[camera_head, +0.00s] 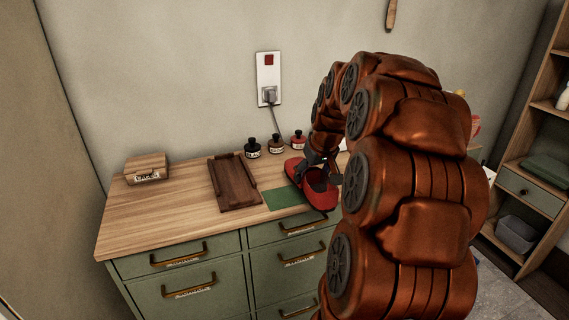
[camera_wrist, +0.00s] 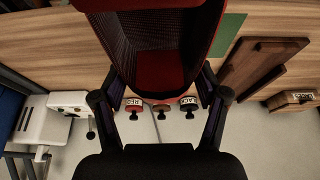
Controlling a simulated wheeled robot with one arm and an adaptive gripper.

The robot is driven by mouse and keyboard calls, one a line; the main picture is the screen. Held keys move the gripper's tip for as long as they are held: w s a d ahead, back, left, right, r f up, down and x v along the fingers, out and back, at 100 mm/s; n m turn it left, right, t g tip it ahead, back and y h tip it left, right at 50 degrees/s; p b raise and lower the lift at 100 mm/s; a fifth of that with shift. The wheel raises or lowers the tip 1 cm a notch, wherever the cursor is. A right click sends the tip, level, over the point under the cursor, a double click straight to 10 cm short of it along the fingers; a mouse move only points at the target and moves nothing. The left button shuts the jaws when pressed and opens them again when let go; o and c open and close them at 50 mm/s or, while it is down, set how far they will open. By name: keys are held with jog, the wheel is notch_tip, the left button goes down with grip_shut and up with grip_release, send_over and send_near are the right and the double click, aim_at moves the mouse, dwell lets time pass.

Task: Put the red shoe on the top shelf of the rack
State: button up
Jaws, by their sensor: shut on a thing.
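The red shoe (camera_head: 317,192) is at the front part of the wooden cabinet top, right of a green mat (camera_head: 284,198). My gripper (camera_head: 322,168) is shut on the shoe from above. In the wrist view, the shoe (camera_wrist: 165,68) sits between the two fingers (camera_wrist: 163,98), with its dark inside showing. I cannot tell whether its sole touches the top. An open wooden shelf unit (camera_head: 514,172) stands at the far right. I cannot tell whether it is the rack. My arm hides much of the area right of the shoe.
A dark wooden tray (camera_head: 234,182) lies left of the mat. A small wooden box (camera_head: 147,168) is at the back left. Several small bottles (camera_head: 276,144) stand behind the shoe, below a wall socket (camera_head: 268,79) with a cord. The cabinet top between box and tray is clear.

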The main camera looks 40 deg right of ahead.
aim_at(287, 165)
jog(key=w+d, duration=0.1)
jog(key=w, duration=0.3)
jog(key=w+p, duration=0.1)
jog(key=w, duration=0.3)
jog(key=w+d+f+p, duration=0.1)
jog(key=w, duration=0.4)
jog(key=shift+d+f, duration=0.1)
jog(key=shift+d, duration=0.2)
jog(key=shift+w+f+p, duration=0.15)
jog(key=shift+w+p, duration=0.05)
jog(key=shift+p, duration=0.1)
jog(key=shift+f+p, duration=0.4)
jog(key=shift+f, duration=1.3)
jog(key=o, duration=1.4)
jog(key=shift+f, duration=0.1)
jog(key=shift+c, duration=0.2)
jog(key=b+v, duration=0.2)
jog(key=v, duration=1)
